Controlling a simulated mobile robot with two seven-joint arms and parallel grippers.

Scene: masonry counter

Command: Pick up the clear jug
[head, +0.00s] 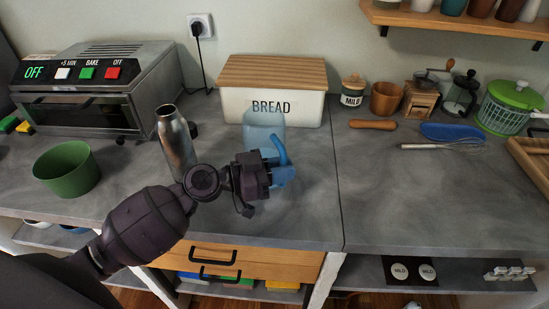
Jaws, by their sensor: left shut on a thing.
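The clear jug (262,127) is a see-through bluish vessel with a blue handle on its right side. It is in the middle of the head view, in front of the bread box. My left gripper (275,172) comes in from the lower left and is shut on the jug near the handle's lower part. The gripper and wrist hide the jug's lower part, so I cannot tell whether its base touches the counter. My right gripper is not in view.
A steel bottle (176,140) stands close to my left wrist. A green bowl (67,170) and a toaster oven (95,85) are at left. The bread box (271,92) is behind the jug. A whisk (445,146) lies at right. The front right counter is clear.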

